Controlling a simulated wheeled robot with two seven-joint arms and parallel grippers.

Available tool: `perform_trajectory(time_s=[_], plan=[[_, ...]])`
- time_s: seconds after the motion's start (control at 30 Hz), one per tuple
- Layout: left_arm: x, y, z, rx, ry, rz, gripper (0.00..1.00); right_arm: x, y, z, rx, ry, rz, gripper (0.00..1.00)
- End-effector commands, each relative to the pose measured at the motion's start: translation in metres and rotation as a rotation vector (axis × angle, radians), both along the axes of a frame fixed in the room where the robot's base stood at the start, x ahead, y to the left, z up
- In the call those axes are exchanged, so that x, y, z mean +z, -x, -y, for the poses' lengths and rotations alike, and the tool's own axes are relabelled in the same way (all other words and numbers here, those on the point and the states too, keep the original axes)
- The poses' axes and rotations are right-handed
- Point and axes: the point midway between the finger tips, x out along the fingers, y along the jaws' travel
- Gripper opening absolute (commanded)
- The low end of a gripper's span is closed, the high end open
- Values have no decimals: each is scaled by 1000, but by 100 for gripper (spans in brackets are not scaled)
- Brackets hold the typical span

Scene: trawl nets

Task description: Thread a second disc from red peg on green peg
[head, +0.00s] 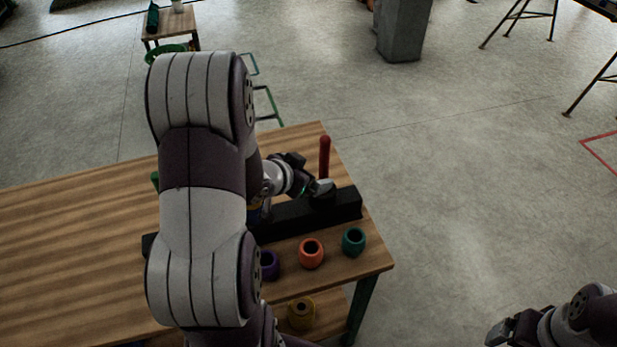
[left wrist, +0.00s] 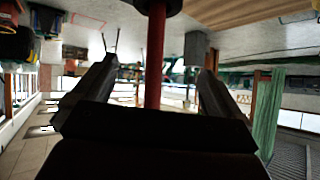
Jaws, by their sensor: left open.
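The red peg (head: 324,157) stands upright at the right end of the long black base (head: 348,206) on the wooden table. A black disc (head: 322,198) appears to sit low on it. In the left wrist view, the red peg (left wrist: 155,60) passes between my open fingers, and the black disc (left wrist: 160,5) surrounds it at the top edge. My left gripper (head: 318,187) is open around the lower red peg, by the disc. The green peg (head: 155,181) barely shows behind my left arm; any discs on it are hidden. My right gripper (head: 500,332) is at the bottom right, away from the table; its opening is unclear.
The wooden table (head: 70,240) is bare at left. Open floor lies to the right.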

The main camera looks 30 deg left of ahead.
Motion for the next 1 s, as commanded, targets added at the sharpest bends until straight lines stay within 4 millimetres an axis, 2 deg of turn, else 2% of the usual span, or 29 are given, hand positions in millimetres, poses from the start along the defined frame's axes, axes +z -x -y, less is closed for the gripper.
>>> perform_trajectory(time_s=[0.03,0.13,0.23,0.33,0.47,0.6,0.8,1.0], plan=[[-8,1,-5,-21,29,53,100,-8,0,0,0,0,0,90],[-7,4,-7,-80,91,159,100,-13,0,0,0,0,0,90],[-5,8,-7,-111,129,211,100,-15,0,0,0,0,0,90],[-15,8,-5,-120,138,220,100,-16,0,0,0,0,0,90],[-45,8,-5,-119,139,216,100,-21,0,0,0,0,0,90],[-84,8,-5,-119,137,216,100,-27,0,0,0,0,0,90],[-99,-34,7,-124,133,220,100,-23,0,0,0,0,0,90],[-108,-56,11,-121,132,218,100,-23,0,0,0,0,0,90]])
